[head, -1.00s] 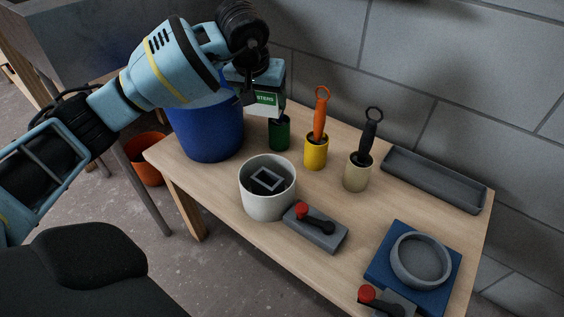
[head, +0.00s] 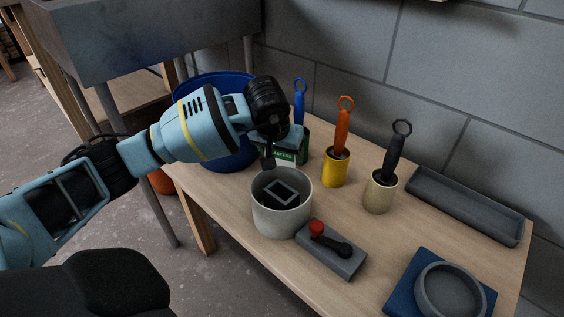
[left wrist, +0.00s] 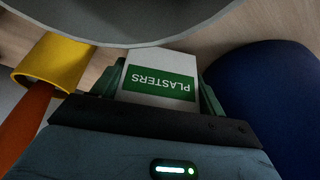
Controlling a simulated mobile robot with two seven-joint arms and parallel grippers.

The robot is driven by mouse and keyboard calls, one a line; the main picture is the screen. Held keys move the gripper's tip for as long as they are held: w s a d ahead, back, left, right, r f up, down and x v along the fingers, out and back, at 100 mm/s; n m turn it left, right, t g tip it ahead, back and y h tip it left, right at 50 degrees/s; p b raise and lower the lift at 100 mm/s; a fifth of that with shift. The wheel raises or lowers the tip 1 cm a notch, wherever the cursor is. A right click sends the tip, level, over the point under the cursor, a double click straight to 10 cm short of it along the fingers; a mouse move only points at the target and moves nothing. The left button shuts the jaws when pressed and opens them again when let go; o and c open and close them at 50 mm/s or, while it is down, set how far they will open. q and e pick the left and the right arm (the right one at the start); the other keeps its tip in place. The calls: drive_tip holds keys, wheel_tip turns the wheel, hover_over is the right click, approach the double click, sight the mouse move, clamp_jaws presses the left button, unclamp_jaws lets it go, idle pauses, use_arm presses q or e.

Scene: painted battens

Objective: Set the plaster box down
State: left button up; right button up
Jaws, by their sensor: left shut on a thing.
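The plaster box (head: 283,157) is white with a green label, and it shows behind the white pot in the head view. My left gripper (head: 279,146) is shut on it from above. In the left wrist view the box (left wrist: 158,84) sits between the two fingers with its PLASTERS label upside down. The box is low over the table, close to the blue bin and the pot. Its lower edge is hidden, so I cannot tell whether it touches the table. My right gripper is not in view.
A white pot (head: 281,217) holding a grey frame stands in front of the box. A blue bin (head: 232,158) is at its left, and a yellow cup (head: 336,169) with an orange-handled tool at its right. A beige cup (head: 380,193) and grey tray (head: 468,205) stand farther right.

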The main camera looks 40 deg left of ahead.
use_arm(q)
wheel_tip(320, 180, down, 3)
drive_tip(key=shift+r, duration=0.2)
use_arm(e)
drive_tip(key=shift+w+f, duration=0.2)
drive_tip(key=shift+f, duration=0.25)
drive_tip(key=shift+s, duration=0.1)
use_arm(q)
drive_tip(key=shift+f+b, duration=0.15)
drive_tip(key=shift+b, duration=0.15)
drive_tip(key=o, duration=0.7)
drive_tip(key=shift+o, duration=1.3)
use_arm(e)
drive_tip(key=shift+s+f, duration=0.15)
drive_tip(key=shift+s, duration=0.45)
use_arm(q)
drive_tip(key=shift+r, duration=0.2)
